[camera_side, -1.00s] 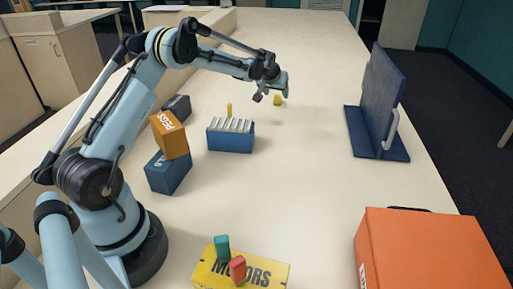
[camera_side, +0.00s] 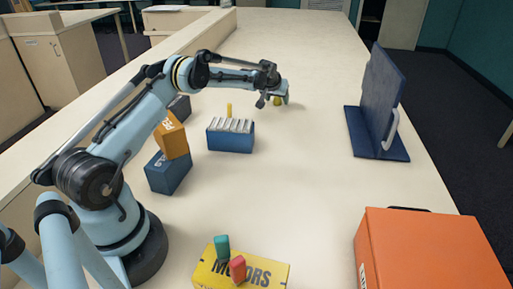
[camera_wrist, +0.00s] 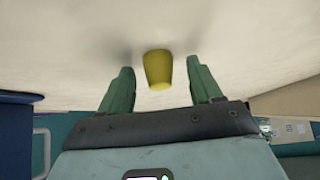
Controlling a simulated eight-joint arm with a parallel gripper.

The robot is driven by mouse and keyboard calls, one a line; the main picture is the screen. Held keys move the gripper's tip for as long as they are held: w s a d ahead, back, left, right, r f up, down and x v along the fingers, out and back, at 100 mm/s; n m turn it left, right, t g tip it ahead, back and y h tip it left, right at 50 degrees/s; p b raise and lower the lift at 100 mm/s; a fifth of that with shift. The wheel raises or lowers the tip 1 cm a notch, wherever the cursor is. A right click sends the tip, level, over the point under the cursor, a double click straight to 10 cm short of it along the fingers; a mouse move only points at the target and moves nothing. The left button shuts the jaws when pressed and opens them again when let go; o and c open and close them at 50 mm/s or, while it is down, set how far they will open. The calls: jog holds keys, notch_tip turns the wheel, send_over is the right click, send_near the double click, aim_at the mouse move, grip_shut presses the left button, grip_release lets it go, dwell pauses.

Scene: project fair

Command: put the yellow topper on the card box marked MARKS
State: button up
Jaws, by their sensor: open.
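The yellow topper (camera_side: 277,102) is a small yellow piece standing on the table's far part. It also shows in the wrist view (camera_wrist: 158,70), between the two green fingers with gaps on both sides. My gripper (camera_side: 276,99) is open, low over the topper and around it. No label reading MARKS is legible. A blue box with a row of white cards (camera_side: 230,140) stands nearer, with a yellow upright piece (camera_side: 229,110) at its back. Its front shows no readable word.
An orange box (camera_side: 172,141) rests tilted on a blue box (camera_side: 167,174), with a dark box (camera_side: 180,106) behind. A yellow MOTORS box (camera_side: 262,273) carries green and red pieces. A navy upright panel (camera_side: 378,95) and orange case (camera_side: 430,250) stand right. The table's middle is clear.

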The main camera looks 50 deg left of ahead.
grip_shut()
jog(key=shift+r, duration=0.2)
